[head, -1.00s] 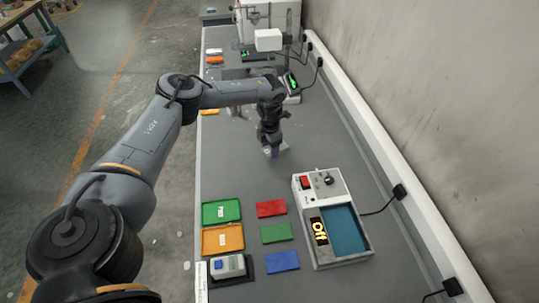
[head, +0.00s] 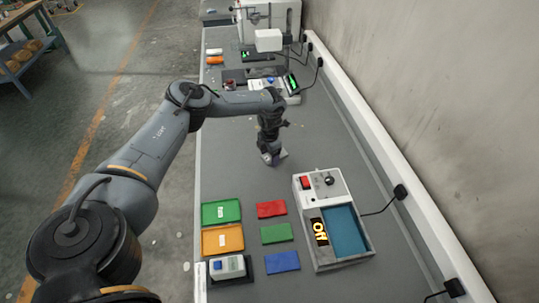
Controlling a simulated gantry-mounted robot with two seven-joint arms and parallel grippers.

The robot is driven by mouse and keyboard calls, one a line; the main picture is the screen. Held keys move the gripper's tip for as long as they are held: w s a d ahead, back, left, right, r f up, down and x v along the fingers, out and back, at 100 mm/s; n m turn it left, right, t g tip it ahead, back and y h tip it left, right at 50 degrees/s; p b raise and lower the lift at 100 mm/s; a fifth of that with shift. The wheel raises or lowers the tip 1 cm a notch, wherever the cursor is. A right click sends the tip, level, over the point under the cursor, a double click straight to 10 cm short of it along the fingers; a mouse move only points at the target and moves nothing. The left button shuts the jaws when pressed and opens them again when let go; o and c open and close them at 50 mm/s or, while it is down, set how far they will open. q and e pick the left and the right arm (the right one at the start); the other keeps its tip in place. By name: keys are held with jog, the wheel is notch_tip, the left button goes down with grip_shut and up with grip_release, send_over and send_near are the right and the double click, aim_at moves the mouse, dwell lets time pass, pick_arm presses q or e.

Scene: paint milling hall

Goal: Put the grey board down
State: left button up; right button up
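My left gripper (head: 273,160) points down low over the grey bench (head: 330,140), behind the row of coloured boards. A small greyish piece shows at its fingertips. I cannot tell whether this is the grey board or part of the gripper, nor whether the fingers are open or shut. No grey board stands out clearly against the grey bench top. A red board (head: 271,209), a green board (head: 277,233) and a blue board (head: 282,262) lie flat in a column nearer to me. My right gripper is out of view.
A green tray (head: 205,214) and an orange tray (head: 206,240) lie left of the boards. A blue-and-white device (head: 227,267) stands below them. A white machine with a blue basin (head: 346,230) stands right. The bench around the gripper is clear. Equipment (head: 270,40) stands at the back.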

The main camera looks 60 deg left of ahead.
aim_at(270, 157)
pick_arm(q)
jog(key=shift+o, duration=0.6)
jog(key=shift+r, duration=0.6)
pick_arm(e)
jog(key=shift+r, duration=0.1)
pick_arm(q)
notch_tip(270, 157, up, 9)
jog(key=p, duration=0.1)
jog(key=shift+r, duration=0.2)
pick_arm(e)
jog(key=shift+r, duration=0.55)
pick_arm(q)
jog(key=shift+o, duration=0.5)
jog(key=shift+r, duration=0.9)
